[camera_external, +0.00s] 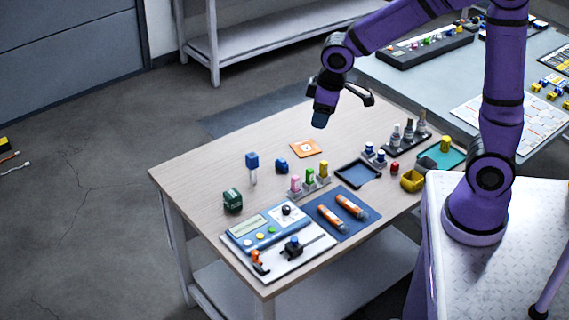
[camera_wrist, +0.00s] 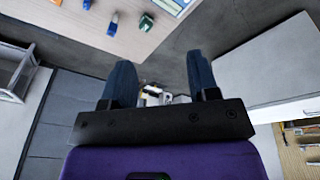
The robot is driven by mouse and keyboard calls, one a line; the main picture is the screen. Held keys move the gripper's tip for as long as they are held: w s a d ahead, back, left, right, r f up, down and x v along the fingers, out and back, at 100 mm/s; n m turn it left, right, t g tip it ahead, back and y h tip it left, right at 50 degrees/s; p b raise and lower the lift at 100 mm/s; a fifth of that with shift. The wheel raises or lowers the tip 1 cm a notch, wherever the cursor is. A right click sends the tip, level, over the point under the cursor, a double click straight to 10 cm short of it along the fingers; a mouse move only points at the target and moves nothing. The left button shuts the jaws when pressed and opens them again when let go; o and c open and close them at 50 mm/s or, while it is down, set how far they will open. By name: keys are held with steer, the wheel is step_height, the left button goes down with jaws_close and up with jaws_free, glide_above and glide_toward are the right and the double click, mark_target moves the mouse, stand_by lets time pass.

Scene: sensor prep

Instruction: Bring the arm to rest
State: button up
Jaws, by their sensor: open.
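My gripper (camera_external: 320,118) hangs in the air above the far part of the wooden table (camera_external: 190,185), apart from everything on it. In the wrist view my gripper (camera_wrist: 160,78) shows two dark blue fingers spread well apart with nothing held between them. My purple arm (camera_external: 503,100) rises from its base at the right and bends over to the left. The wooden table (camera_wrist: 150,60) also shows at the top of the wrist view, with its edge beyond the fingertips.
The table's left corner is bare.

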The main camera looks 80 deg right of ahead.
steer(key=s+a+r+t, duration=0.1)
steer(key=s+a+r, duration=0.1)
steer(key=s, duration=0.5)
steer(key=s+a+r+t, duration=0.1)
steer(key=s+a+r, duration=0.2)
steer(key=s+r, duration=0.2)
steer(key=s+a+r+y, duration=0.1)
steer(key=s+r, duration=0.3)
steer(key=s, duration=0.7)
steer(key=shift+a+t, duration=0.4)
steer(key=shift+a, duration=0.35)
